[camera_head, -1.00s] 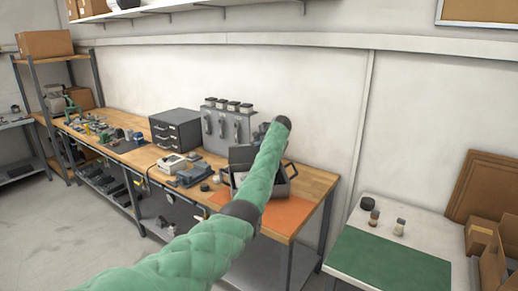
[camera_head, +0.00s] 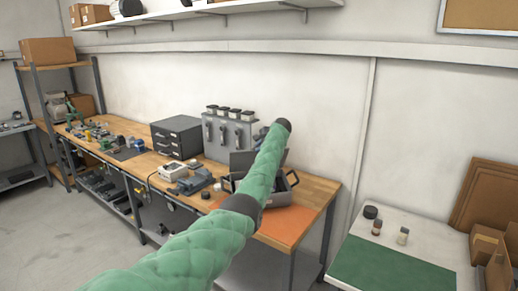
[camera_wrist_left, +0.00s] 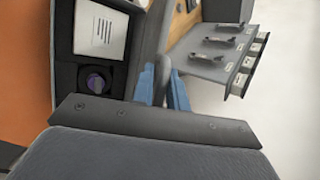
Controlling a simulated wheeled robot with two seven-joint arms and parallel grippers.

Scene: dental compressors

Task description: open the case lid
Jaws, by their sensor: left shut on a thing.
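The grey case (camera_head: 282,193) stands on an orange mat on the wooden workbench, partly hidden behind my green-sleeved left arm. Its dark lid (camera_head: 240,160) stands raised at the back left of the case. In the left wrist view the case's dark interior (camera_wrist_left: 66,75) is exposed, with a white printed card (camera_wrist_left: 101,33) and a purple round item (camera_wrist_left: 96,82). My left gripper (camera_wrist_left: 164,90), with blue fingertips, is shut on a grey rounded part at the edge of a grey panel, apparently the lid. The head view hides its fingers behind the arm. My right gripper is not in view.
A grey panel with handles (camera_head: 228,133) stands close behind the case. A dark drawer cabinet (camera_head: 178,137) and small devices are to the left on the bench. A white table with a green mat (camera_head: 392,265) is at the right, past a gap.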

